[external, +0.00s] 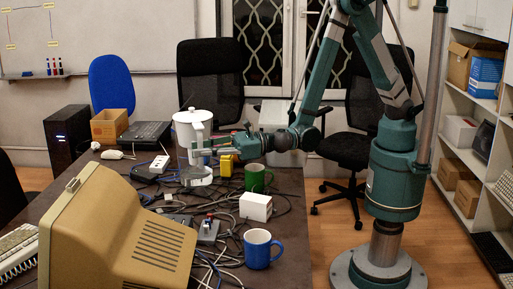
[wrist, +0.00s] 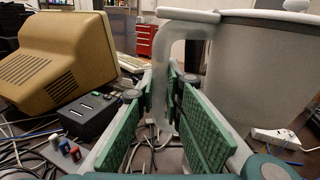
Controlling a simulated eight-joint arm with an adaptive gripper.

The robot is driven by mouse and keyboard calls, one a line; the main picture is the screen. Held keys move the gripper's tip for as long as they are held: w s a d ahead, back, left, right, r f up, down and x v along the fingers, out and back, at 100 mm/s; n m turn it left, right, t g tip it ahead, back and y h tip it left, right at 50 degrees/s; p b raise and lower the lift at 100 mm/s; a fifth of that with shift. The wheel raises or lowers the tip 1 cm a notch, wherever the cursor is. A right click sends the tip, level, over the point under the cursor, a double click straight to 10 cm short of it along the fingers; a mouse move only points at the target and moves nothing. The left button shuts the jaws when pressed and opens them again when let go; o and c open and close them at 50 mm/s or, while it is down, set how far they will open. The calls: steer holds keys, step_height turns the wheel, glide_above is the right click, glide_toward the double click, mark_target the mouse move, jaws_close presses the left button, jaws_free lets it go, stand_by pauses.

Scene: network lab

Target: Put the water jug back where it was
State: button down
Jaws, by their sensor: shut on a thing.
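The water jug (external: 187,127) is white with a lid and stands upright over the back part of the dark table in the external view. In the wrist view the jug (wrist: 262,72) fills the right side, its curved handle (wrist: 165,70) coming down between my finger pads. My gripper (external: 203,152) reaches in from the right, and its green pads (wrist: 170,110) are shut on the handle. The fingers cross in front of the jug's lower part, and I cannot tell whether its base touches the table.
A yellow block (external: 225,166), a green mug (external: 257,178), a white box (external: 256,206) and a blue mug (external: 260,248) stand right of the jug. A beige monitor (external: 110,235) fills the front left. Cables cover much of the table. A power strip (wrist: 277,137) lies by the jug.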

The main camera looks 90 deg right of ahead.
mark_target(201, 163)
steer(key=shift+f, duration=0.1)
steer(key=shift+f+b, duration=0.55)
steer(key=shift+f, duration=1.35)
steer(key=c, duration=2.4)
jaws_free()
steer(key=shift+s+r, duration=0.1)
steer(key=shift+r, duration=0.1)
steer(key=shift+b+v, duration=1.8)
steer(key=shift+v, duration=4.1)
steer(key=shift+f, duration=0.1)
